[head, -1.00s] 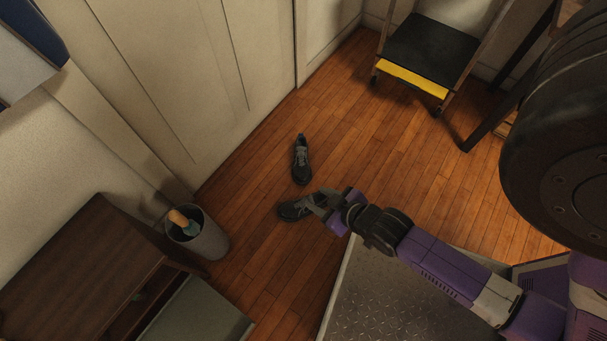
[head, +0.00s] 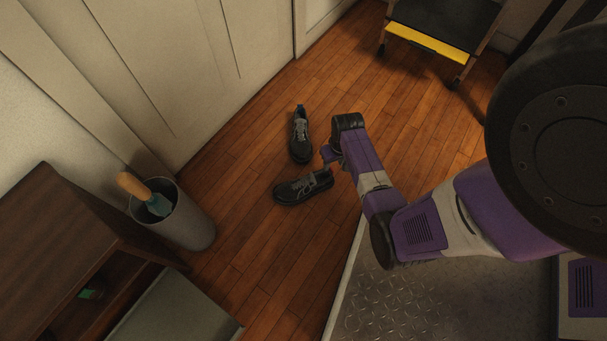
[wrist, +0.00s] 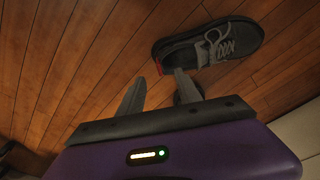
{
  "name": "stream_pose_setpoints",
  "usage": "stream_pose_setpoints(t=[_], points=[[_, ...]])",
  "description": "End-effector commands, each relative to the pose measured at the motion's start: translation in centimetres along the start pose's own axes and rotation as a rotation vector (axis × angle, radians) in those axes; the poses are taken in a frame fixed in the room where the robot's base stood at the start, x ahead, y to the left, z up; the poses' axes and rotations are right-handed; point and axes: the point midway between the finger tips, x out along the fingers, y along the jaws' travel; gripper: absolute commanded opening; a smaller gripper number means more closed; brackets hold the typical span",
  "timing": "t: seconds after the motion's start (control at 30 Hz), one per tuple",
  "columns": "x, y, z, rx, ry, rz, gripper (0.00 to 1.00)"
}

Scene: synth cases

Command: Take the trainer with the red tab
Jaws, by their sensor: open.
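Two dark trainers stand on the wooden floor. In the head view, the farther trainer (head: 300,137) has a blue tab at its far end. The nearer trainer (head: 303,187) lies crosswise, toe to the left; its tab cannot be made out there. The wrist view shows one dark grey trainer (wrist: 210,45) with grey laces and a red tab (wrist: 159,67) at its heel. My gripper (wrist: 160,76) is open, its fingertips close to that heel. Nothing shows held; whether they touch is unclear. In the head view my gripper (head: 330,156) is beside the pair, at their right.
A grey bin (head: 187,218) with a wooden-handled tool stands left of the trainers, beside a dark wooden cabinet (head: 60,230). A pale panelled wall or door (head: 150,60) bounds the back left. Bare floor surrounds the trainers.

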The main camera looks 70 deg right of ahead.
Motion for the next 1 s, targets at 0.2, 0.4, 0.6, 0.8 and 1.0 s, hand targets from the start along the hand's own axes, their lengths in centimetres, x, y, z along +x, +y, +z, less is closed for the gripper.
stream_pose_setpoints(t=[0.2,0.4,0.6,0.8,1.0], points=[[2.0,-0.1,0.0,-0.001,0.002,0.001,0.41],[3.7,-0.3,0.2,-0.002,0.002,0.0,0.41],[6.2,-0.5,0.3,-0.001,0.003,0.001,0.41],[6.9,-0.5,0.3,-0.001,0.003,0.001,0.41],[6.8,-0.5,0.3,-0.002,0.003,0.001,0.31]])
